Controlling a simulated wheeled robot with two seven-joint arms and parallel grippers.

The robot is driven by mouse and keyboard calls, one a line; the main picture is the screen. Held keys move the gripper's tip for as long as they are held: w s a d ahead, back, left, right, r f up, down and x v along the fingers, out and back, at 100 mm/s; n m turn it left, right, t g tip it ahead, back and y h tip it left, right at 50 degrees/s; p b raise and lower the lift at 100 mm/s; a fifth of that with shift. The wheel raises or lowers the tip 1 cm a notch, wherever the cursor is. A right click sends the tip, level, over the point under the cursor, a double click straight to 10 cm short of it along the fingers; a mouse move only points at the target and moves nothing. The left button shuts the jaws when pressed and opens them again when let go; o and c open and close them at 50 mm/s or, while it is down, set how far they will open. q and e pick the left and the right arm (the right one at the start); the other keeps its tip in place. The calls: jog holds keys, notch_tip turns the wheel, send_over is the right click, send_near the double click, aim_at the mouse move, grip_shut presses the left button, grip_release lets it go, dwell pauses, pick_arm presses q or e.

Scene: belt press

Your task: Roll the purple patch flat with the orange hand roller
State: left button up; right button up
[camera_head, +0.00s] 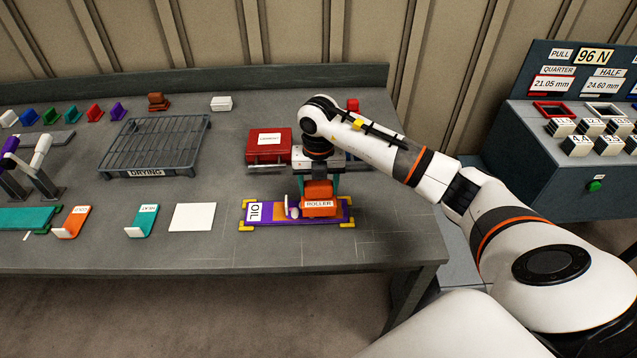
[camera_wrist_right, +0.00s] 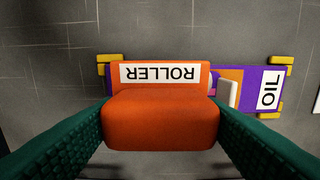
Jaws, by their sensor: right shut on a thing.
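The orange hand roller (camera_head: 320,198), labelled ROLLER, is held in my right gripper (camera_head: 319,183), whose green fingers grip its two sides. In the right wrist view the roller (camera_wrist_right: 160,110) fills the middle between the fingers. It is over the purple patch (camera_head: 257,211), labelled OIL, which lies flat between yellow corner brackets. The patch also shows at right in the right wrist view (camera_wrist_right: 256,90). A small white upright piece (camera_head: 293,206) stands on the patch just left of the roller. The roller hides part of the patch; I cannot tell whether it touches. My left gripper is not in view.
A red case (camera_head: 268,146) stands just behind the patch. A white sheet (camera_head: 192,217), a teal holder (camera_head: 142,221) and an orange holder (camera_head: 71,222) lie to the left. The grey DRYING rack (camera_head: 155,145) is further back. The bench right of the patch is clear.

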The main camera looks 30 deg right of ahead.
jog(key=shift+f+b, duration=0.35)
jog(key=shift+f, duration=0.2)
jog(key=shift+a, duration=0.1)
jog(key=shift+w+a, duration=0.3)
jog(key=shift+a, duration=0.2)
jog(key=shift+w+a+f, duration=0.15)
jog(key=shift+w+a, duration=0.05)
jog(key=shift+a, duration=0.3)
jog(key=shift+s+d, duration=0.2)
jog(key=shift+d, duration=0.15)
dwell(0.7)
